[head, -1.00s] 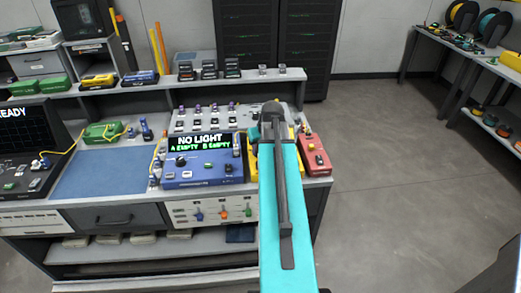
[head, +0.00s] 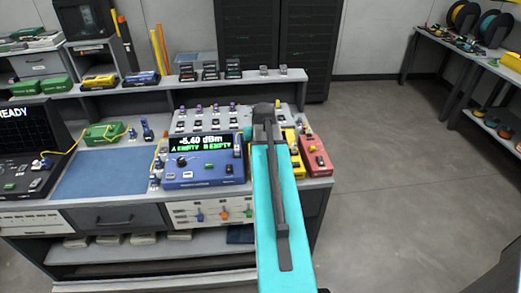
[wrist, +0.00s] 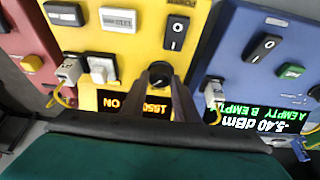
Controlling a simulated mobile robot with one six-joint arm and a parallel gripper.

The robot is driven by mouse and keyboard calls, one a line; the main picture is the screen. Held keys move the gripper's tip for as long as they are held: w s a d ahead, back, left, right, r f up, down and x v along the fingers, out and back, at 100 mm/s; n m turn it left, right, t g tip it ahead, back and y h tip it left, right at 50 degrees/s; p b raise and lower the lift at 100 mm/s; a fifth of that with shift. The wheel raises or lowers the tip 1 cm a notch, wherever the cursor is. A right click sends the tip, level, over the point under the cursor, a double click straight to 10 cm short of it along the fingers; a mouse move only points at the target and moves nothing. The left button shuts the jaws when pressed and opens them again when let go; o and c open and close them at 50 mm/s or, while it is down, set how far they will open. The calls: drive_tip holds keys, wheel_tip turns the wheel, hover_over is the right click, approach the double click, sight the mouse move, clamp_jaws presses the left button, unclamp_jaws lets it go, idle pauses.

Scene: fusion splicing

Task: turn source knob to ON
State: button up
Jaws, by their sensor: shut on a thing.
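The yellow source box (wrist: 128,42) fills the middle of the wrist view, and a strip of it shows beside my arm in the head view (head: 297,160). Its black knob (wrist: 160,73) sits between the tips of my gripper (wrist: 162,84), which is shut on it. The source's small orange display (wrist: 133,105) reads ON and 1650, partly covered by a finger. The blue meter (head: 203,172) left of my arm in the head view reads -5.40 dBm, with A EMPTY and B EMPTY below. My arm hides the knob in the head view.
A red box (head: 316,160) stands right of the yellow source. Yellow cables plug into sockets (wrist: 70,72) on the source and the meter. A shelf (head: 180,84) with small devices runs behind. The blue mat (head: 98,172) at left is mostly clear.

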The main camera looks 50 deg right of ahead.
drive_tip(key=o, duration=1.1)
drive_tip(key=shift+c, duration=0.2)
drive_tip(key=shift+r, duration=0.1)
drive_tip(key=b+v, duration=0.2)
drive_tip(key=v, duration=1.1)
drive_tip(key=shift+s+r, duration=0.15)
drive_tip(key=shift+r, duration=0.15)
